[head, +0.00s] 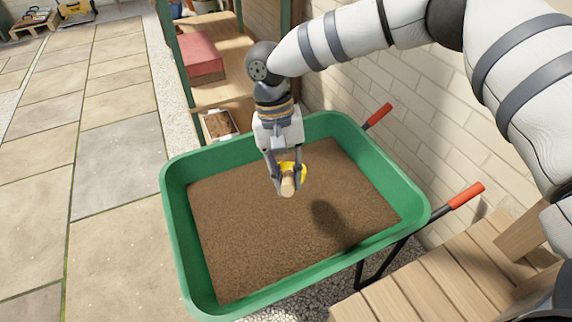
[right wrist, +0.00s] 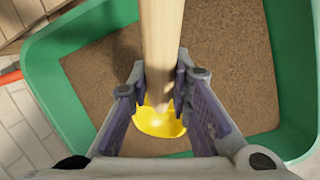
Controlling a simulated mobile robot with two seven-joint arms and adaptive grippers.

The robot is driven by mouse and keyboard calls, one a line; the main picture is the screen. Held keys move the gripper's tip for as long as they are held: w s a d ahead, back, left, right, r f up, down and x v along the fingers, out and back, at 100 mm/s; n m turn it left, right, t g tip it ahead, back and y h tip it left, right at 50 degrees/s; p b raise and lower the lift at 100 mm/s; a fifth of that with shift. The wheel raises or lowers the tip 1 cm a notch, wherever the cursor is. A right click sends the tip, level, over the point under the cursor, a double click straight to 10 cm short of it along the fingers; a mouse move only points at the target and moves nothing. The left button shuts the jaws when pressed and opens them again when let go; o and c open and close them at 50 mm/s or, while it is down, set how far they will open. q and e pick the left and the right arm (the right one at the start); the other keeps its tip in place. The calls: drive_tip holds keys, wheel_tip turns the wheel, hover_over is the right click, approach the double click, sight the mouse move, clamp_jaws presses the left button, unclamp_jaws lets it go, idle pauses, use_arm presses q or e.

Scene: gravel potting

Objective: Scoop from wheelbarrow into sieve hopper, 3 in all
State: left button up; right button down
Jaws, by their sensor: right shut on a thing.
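The green wheelbarrow (head: 172,225) stands below me, filled with brown, gravel-like material (head: 255,235); it also fills much of the right wrist view (right wrist: 295,75). My right gripper (head: 285,180) is shut on a scoop with a wooden handle (head: 288,185) and a yellow bowl (head: 301,170). It holds the scoop above the material, near the middle of the barrow, with a shadow to its lower right. In the right wrist view the handle (right wrist: 160,45) runs between the fingers and the yellow bowl (right wrist: 158,124) shows no visible load. I cannot identify the sieve hopper. My left gripper is out of view.
A brick wall (head: 370,90) runs along the right. A slatted wooden bench (head: 415,285) stands at the lower right, near the red barrow handles (head: 466,195). Wooden shelving with a red box (head: 203,58) and a small tray (head: 219,124) stands behind. Paving (head: 115,200) on the left is clear.

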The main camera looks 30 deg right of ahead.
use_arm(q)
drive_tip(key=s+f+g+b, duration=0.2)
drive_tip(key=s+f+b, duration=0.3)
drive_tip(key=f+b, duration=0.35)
use_arm(e)
drive_tip(key=w+d+f+t+h, duration=0.1)
drive_tip(key=w+f, duration=0.1)
drive_tip(key=f, duration=0.7)
drive_tip(key=w+d+f+t, duration=0.1)
drive_tip(key=w+f, duration=0.1)
drive_tip(key=f, duration=0.7)
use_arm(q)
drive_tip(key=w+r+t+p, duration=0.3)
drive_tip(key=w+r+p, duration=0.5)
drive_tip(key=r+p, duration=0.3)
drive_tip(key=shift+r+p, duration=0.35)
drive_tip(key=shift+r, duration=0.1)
use_arm(e)
drive_tip(key=s+a+r+t+h, duration=0.1)
drive_tip(key=s+r+t+h, duration=0.1)
drive_tip(key=r, duration=1)
drive_tip(key=shift+s+a+m+t+h, duration=0.35)
drive_tip(key=shift+s+t, duration=0.2)
drive_tip(key=shift+t, duration=0.75)
drive_tip(key=shift+r, duration=0.1)
